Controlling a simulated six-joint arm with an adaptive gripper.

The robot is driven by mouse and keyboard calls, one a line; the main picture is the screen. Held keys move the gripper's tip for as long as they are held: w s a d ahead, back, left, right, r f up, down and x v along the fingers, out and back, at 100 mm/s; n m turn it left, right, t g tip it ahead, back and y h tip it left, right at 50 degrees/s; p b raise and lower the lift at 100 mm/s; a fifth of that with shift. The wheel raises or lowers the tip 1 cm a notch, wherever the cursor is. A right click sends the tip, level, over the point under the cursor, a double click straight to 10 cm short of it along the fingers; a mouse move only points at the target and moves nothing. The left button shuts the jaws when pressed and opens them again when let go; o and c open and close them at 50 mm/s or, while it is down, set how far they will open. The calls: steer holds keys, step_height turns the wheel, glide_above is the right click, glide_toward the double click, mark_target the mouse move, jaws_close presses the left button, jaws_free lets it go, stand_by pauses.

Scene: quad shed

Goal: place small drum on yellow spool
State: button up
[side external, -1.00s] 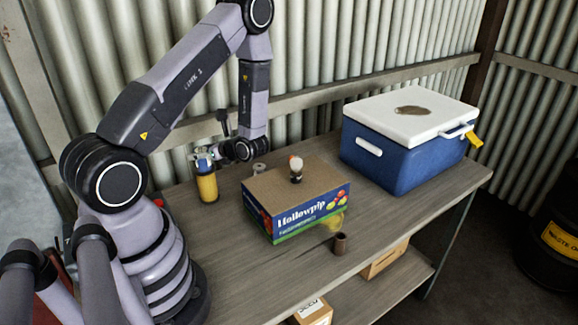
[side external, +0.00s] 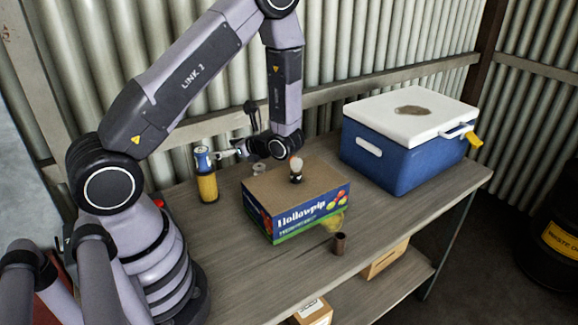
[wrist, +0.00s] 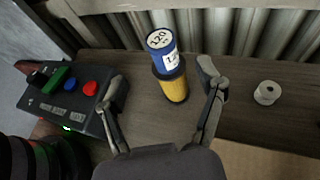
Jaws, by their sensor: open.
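The small drum (side external: 202,158), blue with a white label, stands upright on top of the yellow spool (side external: 208,187) at the left rear of the bench. In the wrist view the drum (wrist: 161,41) shows above the spool (wrist: 176,91), with a dark rim between them. My gripper (side external: 230,153) is just to the right of the drum in the side view. In the wrist view my gripper (wrist: 163,82) has its two fingers wide apart, one on each side of the spool and drum, touching neither as far as I can see.
A printed carton (side external: 300,216) with a bulb-like object (side external: 296,166) on top stands right of the spool. A small white reel (wrist: 267,92) lies behind it. A button box (wrist: 72,108) is at left. A blue cooler (side external: 390,160) and a brown cup (side external: 340,243) stand farther right.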

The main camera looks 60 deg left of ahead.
steer(key=s+d+r+n+t+h, duration=0.5)
steer(key=d+r, duration=0.4)
steer(key=r, duration=0.2)
steer(key=s+d+r+n+t+h, duration=0.5)
steer(key=d+r+n+h, duration=0.2)
steer(key=r, duration=0.5)
steer(key=shift+s+d+r+n+t+h, duration=0.25)
steer(key=shift+d+n, duration=0.55)
steer(key=shift+d, duration=0.45)
steer(key=shift+o, duration=0.2)
steer(key=shift+w, duration=0.1)
